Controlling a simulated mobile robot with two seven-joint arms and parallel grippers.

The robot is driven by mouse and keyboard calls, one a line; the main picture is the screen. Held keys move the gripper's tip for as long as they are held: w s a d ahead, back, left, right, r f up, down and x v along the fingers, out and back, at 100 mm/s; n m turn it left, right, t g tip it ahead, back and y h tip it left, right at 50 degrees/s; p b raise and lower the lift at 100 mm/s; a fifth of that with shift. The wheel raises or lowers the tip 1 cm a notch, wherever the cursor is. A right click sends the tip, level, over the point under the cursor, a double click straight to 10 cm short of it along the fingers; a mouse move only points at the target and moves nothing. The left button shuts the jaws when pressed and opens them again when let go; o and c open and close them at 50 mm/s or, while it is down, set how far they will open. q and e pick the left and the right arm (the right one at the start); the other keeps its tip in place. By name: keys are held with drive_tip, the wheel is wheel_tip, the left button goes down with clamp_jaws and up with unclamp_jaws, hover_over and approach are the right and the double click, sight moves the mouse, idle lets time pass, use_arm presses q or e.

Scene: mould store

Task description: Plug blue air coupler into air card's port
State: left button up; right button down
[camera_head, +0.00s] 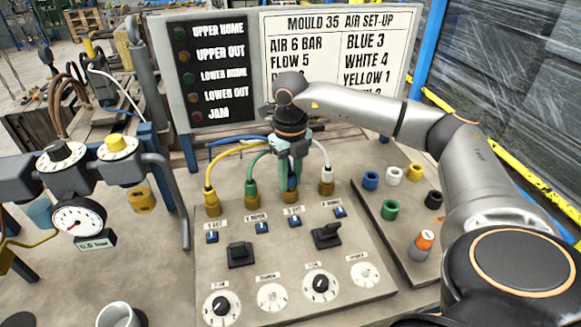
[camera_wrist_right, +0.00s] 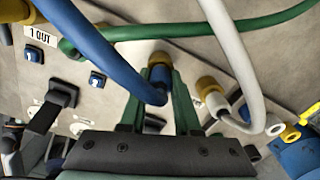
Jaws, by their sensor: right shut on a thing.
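My right gripper (camera_head: 291,180) is shut on the blue air coupler (camera_head: 292,183), which is mostly hidden by the fingers. The blue hose (camera_head: 228,140) runs from it to the left. The coupler is at the third brass port (camera_head: 290,196) of the panel; I cannot tell how deep it sits. In the wrist view the green fingers (camera_wrist_right: 160,80) flank the coupler (camera_wrist_right: 159,74), against the brass port (camera_wrist_right: 161,59). The air card (camera_head: 335,50) reads BLUE 3, WHITE 4, YELLOW 1; its lowest line is partly hidden. My left gripper is not in view.
Yellow (camera_head: 209,190), green (camera_head: 251,188) and white (camera_head: 326,174) couplers stand in neighbouring ports, close beside the gripper. The panel (camera_head: 280,260) carries switches and dials. Coloured rings or caps stand on a plate at right.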

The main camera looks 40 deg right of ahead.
sight(291, 172)
drive_tip(key=shift+f, duration=0.15)
drive_tip(key=shift+c, duration=0.7)
unclamp_jaws()
drive_tip(key=shift+r+p, duration=3.15)
drive_tip(key=shift+r, duration=0.7)
drive_tip(key=shift+f, duration=0.1)
